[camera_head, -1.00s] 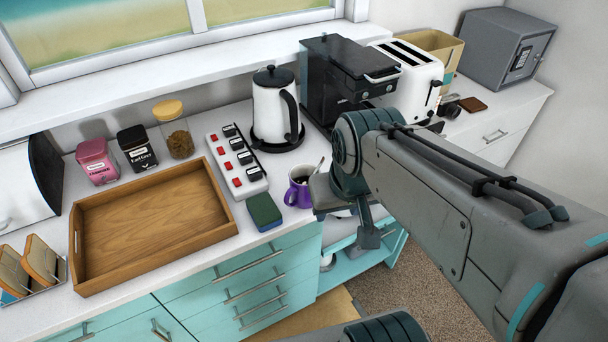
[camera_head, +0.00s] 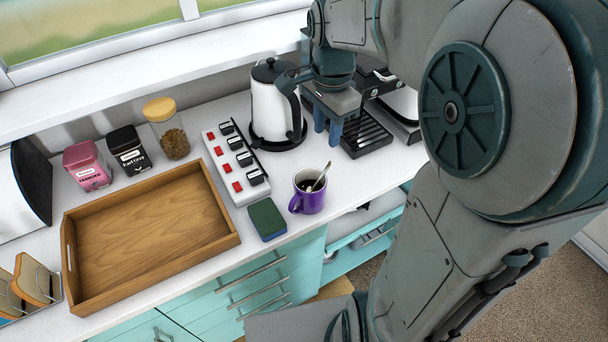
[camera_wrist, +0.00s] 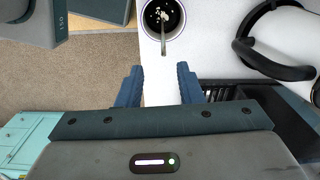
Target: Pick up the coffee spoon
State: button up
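The coffee spoon (camera_head: 321,178) stands tilted in a purple mug (camera_head: 309,201), its handle sticking up past the rim. The mug stands near the counter's front edge, beside the green sponge. In the wrist view the spoon (camera_wrist: 247,40) leans in the mug (camera_wrist: 176,30), which holds something dark with pale bits. My gripper (camera_head: 327,128) is above the counter, behind and to the right of the mug, with its fingers pointing down. In the wrist view my gripper (camera_wrist: 160,86) is open, with nothing between its blue fingers and the mug beyond the fingertips.
A kettle (camera_head: 272,104) stands left of my gripper, close to it. A black coffee machine (camera_head: 366,136) is at its right. A power strip (camera_head: 235,160), sponge (camera_head: 267,218) and wooden tray (camera_head: 150,225) lie to the left. An open drawer (camera_head: 362,225) juts out below the counter.

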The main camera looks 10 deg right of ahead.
send_over(329, 166)
jog(key=s, duration=0.1)
notch_tip(329, 166, down, 5)
jog(key=f, duration=0.1)
jog(key=f+p, duration=0.1)
jog(key=f, duration=0.1)
jog(key=w+f, duration=0.1)
jog(key=f, duration=0.1)
jog(key=shift+f+p, duration=0.2)
jog(key=shift+p, duration=0.2)
jog(key=shift+f, duration=0.45)
grip_shut()
